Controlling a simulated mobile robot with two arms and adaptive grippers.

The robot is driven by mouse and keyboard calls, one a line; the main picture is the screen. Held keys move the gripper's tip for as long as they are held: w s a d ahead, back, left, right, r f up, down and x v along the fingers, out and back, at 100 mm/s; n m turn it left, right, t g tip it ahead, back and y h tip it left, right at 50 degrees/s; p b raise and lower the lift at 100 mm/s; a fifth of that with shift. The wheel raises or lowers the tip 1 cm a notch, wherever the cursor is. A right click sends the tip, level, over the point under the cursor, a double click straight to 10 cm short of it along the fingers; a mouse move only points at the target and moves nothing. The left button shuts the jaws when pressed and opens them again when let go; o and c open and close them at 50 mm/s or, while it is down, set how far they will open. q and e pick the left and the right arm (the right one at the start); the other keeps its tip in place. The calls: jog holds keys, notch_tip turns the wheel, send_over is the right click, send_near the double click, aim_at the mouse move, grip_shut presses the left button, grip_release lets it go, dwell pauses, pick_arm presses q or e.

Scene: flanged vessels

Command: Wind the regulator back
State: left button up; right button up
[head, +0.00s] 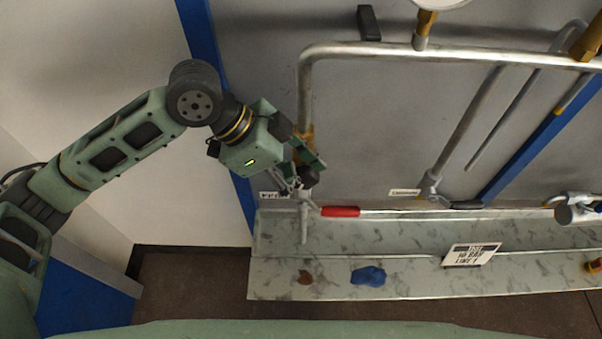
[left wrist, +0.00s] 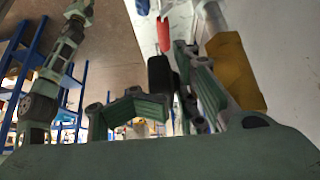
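The regulator has a dark round knob (head: 308,176) low on the pipe at the left end of the line, with a brass body (left wrist: 235,70) beside my fingers in the left wrist view. The dark knob also shows in the left wrist view (left wrist: 160,78), ahead of and between the fingers. My left gripper (head: 300,172) is at the knob, with its fingers apart. I cannot tell whether either finger touches the knob. The gripper partly hides the regulator in the head view. My right gripper is not seen.
A red-handled valve (head: 340,212) sits just right of the knob. A bent pipe (head: 304,90) rises beside the gripper. A grey ledge (head: 330,240) runs below, with a blue cloth-like patch (head: 368,276) and a sign (head: 470,255). A blue post (head: 205,45) stands behind my left arm.

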pick_arm(q)
jog(key=v, duration=0.8)
jog(key=shift+o, duration=0.4)
